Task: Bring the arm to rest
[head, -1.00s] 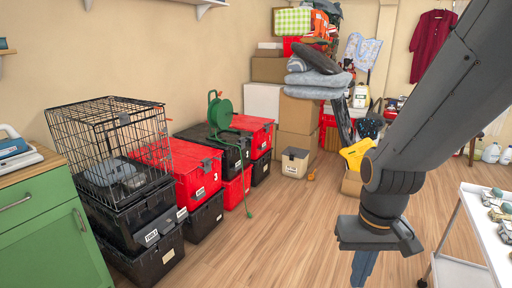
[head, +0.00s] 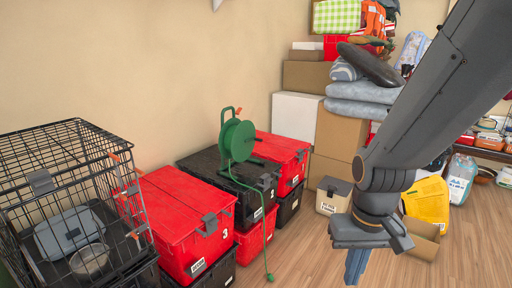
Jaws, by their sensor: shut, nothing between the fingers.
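My arm reaches in from the upper right in the head view and hangs down in front of the floor. My gripper (head: 356,266) points down at its end. Its blue-grey fingers are together and hold nothing. It is to the right of the stacked totes and apart from them in the picture. The red tote (head: 180,222) with a "3" on it sits on a black tote. A black tote (head: 228,182) with a green hose reel (head: 237,141) on its lid stands behind it. Another red tote (head: 284,152) is further back.
A black wire crate (head: 66,165) stands at the left, holding a grey case (head: 68,233) and a bowl (head: 90,259). Cardboard boxes (head: 340,134) with grey cushions are piled at the back. A small beige bin (head: 333,195) and a yellow item (head: 428,203) stand behind my arm. Floor (head: 455,262) is clear at lower right.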

